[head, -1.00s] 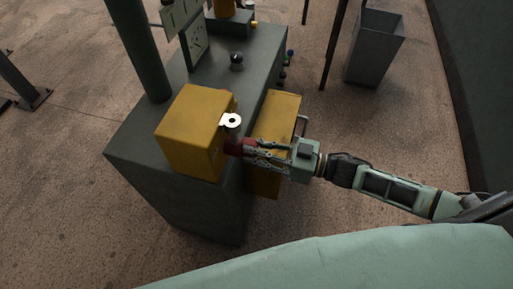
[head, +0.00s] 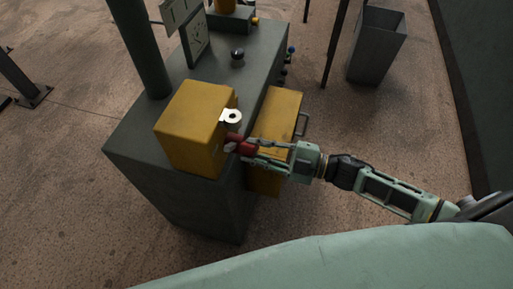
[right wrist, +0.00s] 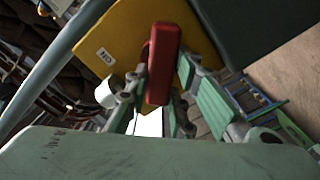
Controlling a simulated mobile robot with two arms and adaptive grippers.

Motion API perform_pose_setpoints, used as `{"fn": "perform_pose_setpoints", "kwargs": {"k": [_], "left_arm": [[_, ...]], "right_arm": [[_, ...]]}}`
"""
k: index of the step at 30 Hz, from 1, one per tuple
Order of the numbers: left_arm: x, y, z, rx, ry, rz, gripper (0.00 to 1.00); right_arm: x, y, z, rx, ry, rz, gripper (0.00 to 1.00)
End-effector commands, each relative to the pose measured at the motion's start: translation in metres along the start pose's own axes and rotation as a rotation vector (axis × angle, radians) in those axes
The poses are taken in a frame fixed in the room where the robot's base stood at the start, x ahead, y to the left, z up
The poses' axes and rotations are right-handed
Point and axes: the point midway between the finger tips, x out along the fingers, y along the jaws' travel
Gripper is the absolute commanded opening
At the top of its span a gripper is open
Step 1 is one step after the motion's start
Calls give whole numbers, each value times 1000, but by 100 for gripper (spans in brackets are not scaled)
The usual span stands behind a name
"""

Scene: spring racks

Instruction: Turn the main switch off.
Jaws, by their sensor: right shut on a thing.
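The main switch is a yellow box (head: 190,125) on the dark green cabinet, with a red handle (head: 240,144) on its right face. My right gripper (head: 252,150) is at that face, shut on the red handle. In the right wrist view the red handle (right wrist: 163,62) stands between the two fingers, in front of the yellow box (right wrist: 125,40). A small white label (right wrist: 105,56) is on the box; its marking is hard to read. A white tag with a dark hole (head: 232,117) is at the box's upper right edge. My left gripper is not in view.
The dark green cabinet (head: 180,205) carries a black knob (head: 238,54), a dial panel (head: 196,40) and a post (head: 143,50). A second yellow box (head: 275,125) with a grey handle is on its side, close to my gripper. A grey bin (head: 376,47) stands on the floor behind.

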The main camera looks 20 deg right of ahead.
Motion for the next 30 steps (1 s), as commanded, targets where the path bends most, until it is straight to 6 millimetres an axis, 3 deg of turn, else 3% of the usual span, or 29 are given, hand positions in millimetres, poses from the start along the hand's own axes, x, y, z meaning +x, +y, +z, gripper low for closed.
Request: {"fn": "perform_pose_setpoints", "kwargs": {"k": [18,30], "left_arm": [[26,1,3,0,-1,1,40],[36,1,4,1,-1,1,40]], "right_arm": [[0,-9,4,-558,0,0,0],[0,-11,5,-760,0,-1,0]]}}
